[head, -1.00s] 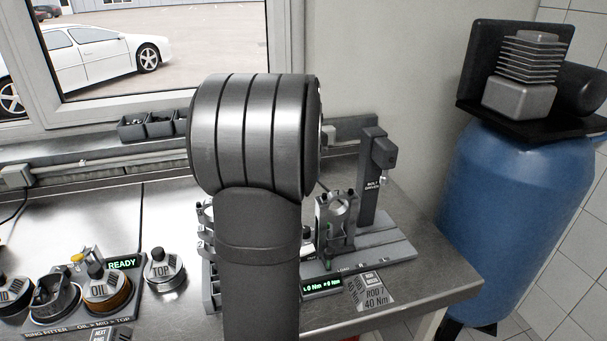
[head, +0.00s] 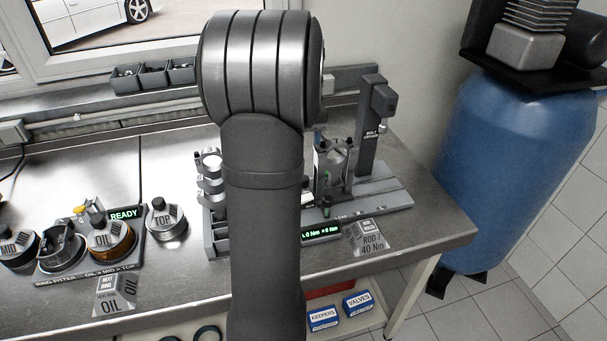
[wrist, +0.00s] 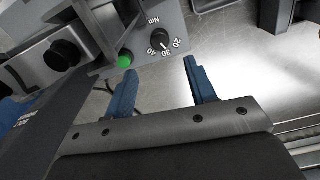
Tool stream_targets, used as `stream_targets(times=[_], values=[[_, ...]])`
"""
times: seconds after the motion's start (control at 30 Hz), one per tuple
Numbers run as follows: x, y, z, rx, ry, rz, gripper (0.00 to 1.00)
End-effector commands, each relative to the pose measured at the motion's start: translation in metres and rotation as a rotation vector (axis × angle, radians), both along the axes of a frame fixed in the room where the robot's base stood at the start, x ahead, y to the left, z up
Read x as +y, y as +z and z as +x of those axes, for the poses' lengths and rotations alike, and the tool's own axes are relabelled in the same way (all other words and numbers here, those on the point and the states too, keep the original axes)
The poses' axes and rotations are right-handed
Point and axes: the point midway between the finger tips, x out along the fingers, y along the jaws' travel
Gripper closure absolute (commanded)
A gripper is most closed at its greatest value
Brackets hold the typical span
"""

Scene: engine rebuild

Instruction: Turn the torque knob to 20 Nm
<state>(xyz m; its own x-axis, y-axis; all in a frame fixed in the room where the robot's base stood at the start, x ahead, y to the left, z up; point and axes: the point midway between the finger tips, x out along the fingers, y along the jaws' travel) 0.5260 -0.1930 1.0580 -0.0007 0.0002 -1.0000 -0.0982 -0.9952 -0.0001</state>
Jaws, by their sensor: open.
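The torque knob (wrist: 160,40) is a small black dial on the grey fixture in the wrist view. Marks 20, 30, 40 and Nm surround it; its white pointer seems to face the 30 mark, but it is too small to be sure. My gripper (wrist: 160,66) has two blue fingers spread apart, empty, with the tips just short of the knob and on either side of it. In the head view my arm hides the gripper and I cannot make out the knob. The bolt driver station (head: 374,115) and its green-lit display (head: 321,232) show right of my arm.
A green button (wrist: 125,60) sits beside the knob, close to the left fingertip. A "ROD 7 40 Nm" card block (head: 369,238) stands in front of the station. The ring fitter (head: 75,262) and pistons are at the left. Bare metal bench lies behind the right finger.

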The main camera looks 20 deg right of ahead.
Motion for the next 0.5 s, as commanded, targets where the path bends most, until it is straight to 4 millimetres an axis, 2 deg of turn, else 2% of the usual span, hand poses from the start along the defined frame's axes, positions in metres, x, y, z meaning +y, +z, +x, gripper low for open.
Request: stream_targets(times=[0.1, 0.3, 0.5], values=[[0.000, -0.028, -0.001, 0.004, 0.000, 0.001, 0.49], [0.000, -0.068, -0.001, 0.003, 0.001, 0.001, 0.49], [0.000, -0.092, 0.000, 0.001, 0.001, 0.000, 0.49]])
